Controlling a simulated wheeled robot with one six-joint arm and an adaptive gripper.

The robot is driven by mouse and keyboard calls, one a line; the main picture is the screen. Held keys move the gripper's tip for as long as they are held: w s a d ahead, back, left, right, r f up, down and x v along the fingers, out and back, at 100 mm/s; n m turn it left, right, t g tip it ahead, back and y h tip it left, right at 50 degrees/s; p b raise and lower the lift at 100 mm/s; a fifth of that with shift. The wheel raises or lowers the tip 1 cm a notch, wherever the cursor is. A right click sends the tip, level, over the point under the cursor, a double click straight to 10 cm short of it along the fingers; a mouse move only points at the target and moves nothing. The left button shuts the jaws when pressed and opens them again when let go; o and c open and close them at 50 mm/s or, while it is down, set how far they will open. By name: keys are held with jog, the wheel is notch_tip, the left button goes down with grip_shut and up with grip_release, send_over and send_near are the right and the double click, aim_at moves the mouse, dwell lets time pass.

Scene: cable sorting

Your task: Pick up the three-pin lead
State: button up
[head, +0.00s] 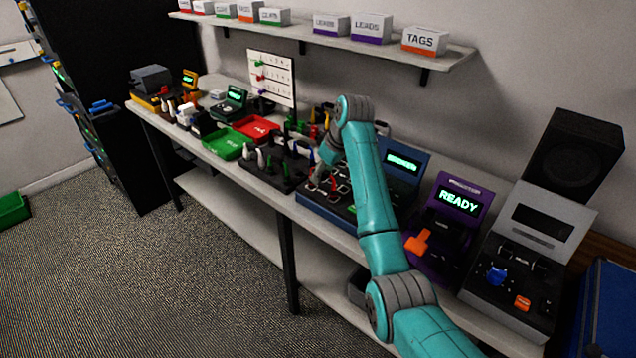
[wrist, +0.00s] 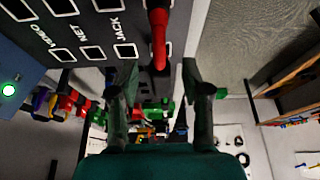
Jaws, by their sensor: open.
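My gripper (wrist: 160,75) is open, with its two fingers apart and nothing visible between them. In the head view my gripper (head: 319,180) is over the blue-edged tester board (head: 314,208). A red-tipped lead or plug (wrist: 158,42) stands out from the dark labelled panel (wrist: 88,28), just beyond the gap between the fingertips. I cannot tell from its shape whether it is the three-pin lead. In the head view my arm hides part of the board.
A dark rack of upright plugs (head: 272,172) stands left of the board, with a green tray (head: 222,144) and a red tray (head: 256,127) beyond. A purple READY unit (head: 459,202) and a grey unit (head: 519,265) stand right. A shelf of boxes (head: 370,28) runs above.

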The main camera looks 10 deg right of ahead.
grip_shut()
notch_tip(320, 180, up, 13)
dwell(1.1)
